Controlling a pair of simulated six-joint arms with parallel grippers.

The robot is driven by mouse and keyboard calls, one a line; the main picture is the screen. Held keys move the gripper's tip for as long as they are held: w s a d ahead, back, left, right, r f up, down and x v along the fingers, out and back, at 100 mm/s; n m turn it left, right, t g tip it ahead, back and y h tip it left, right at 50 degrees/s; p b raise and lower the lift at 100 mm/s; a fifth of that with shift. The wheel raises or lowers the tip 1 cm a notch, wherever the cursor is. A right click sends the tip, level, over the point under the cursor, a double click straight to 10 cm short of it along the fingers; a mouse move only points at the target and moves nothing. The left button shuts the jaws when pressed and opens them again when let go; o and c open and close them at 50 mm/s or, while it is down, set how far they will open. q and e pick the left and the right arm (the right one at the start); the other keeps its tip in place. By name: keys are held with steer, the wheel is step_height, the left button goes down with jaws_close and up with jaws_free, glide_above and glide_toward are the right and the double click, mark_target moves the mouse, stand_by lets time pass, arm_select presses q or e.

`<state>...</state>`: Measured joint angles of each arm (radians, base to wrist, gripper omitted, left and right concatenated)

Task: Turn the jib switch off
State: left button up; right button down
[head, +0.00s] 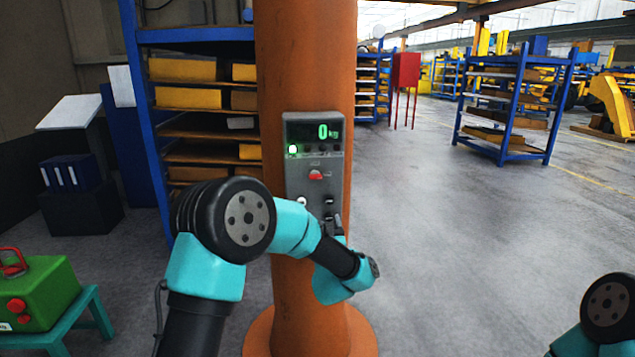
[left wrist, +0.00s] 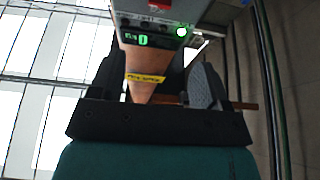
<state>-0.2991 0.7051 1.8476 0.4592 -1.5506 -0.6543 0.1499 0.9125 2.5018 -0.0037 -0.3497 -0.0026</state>
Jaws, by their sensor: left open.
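A grey control box (head: 297,170) is fixed to the orange column. Its display (head: 327,132) reads 0 kg in green, and a green lamp (head: 292,150) is lit. A red switch (head: 316,175) sits below the display; its labels are too small to read. My left gripper (head: 332,208) is open at the lower part of the box, below and right of the red switch. In the left wrist view, the gripper's two dark fingers (left wrist: 158,72) stand apart with nothing held. The box (left wrist: 163,22) shows upside down beyond them, with the red switch (left wrist: 159,4) cut by the top edge.
A white button (head: 301,202) is low on the box. A green case (head: 45,290) with red buttons stands on a teal stand at left. A blue shelf rack (head: 145,120) is behind the column. The floor (head: 470,250) to the right is open.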

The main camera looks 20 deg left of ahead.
mark_target(315, 176)
arm_select(q)
steer(key=x, duration=1.7)
steer(key=shift+a+f, duration=0.1)
steer(key=shift+a, duration=0.05)
steer(key=c, duration=0.9)
